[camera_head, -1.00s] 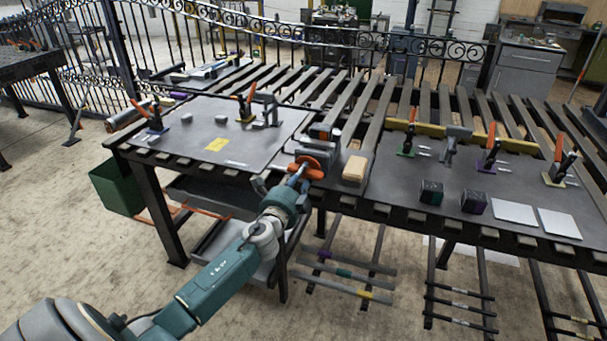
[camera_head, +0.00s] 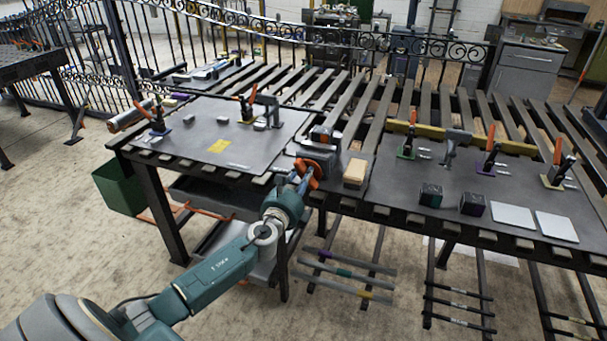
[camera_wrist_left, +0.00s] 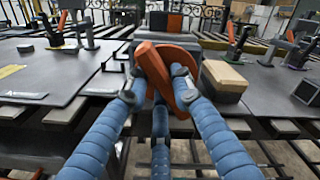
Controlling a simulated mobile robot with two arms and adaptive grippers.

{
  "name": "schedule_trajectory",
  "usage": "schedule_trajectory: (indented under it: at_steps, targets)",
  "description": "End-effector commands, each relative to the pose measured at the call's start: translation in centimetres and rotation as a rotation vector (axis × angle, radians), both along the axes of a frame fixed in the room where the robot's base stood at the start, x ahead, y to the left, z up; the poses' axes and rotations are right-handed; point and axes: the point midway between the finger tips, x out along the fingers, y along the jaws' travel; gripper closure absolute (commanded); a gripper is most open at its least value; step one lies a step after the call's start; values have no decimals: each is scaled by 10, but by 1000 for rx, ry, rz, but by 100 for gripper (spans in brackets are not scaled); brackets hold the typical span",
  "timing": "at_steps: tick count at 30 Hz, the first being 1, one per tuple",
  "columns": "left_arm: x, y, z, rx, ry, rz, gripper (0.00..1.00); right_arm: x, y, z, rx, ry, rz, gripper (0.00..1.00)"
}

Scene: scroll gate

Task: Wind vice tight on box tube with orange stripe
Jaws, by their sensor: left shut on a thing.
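The grey vice (camera_head: 323,153) stands at the front edge of the bench. Its orange handwheel (camera_head: 311,174) faces me; it also shows large and tilted in the wrist view (camera_wrist_left: 178,75). A dark piece with an orange band, seemingly the box tube (camera_head: 321,134), sits at the top of the vice; it also shows in the wrist view (camera_wrist_left: 174,22). I cannot tell how closely the jaws meet it. My left gripper (camera_head: 300,180) is shut on the handwheel, with fingers on either side of it in the wrist view (camera_wrist_left: 158,88). My right gripper is not in view.
A tan block (camera_head: 355,172) is close to the right of the vice. Plates with toggle clamps lie on both sides, one with a yellow label (camera_head: 219,146). Dark cubes (camera_head: 431,195) stand further right. Striped tubes (camera_head: 345,272) lie on a low rack below.

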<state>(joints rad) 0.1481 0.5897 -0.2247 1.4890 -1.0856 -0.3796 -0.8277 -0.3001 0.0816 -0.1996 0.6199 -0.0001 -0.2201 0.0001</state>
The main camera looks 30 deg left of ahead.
Motion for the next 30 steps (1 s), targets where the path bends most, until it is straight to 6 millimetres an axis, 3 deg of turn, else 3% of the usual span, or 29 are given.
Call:
schedule_trajectory:
  at_steps: [1,22,23,25,30]
  targets:
    - [-2,-2,-7,19,16,-3,100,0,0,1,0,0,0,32]
    - [-2,-3,-9,88,36,-6,100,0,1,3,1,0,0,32]
    - [-2,-3,-9,88,36,-6,76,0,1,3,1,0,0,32]
    - [-2,-3,-8,87,35,-6,62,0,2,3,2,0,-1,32]
    - [-1,-2,-4,88,29,-3,58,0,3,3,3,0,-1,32]
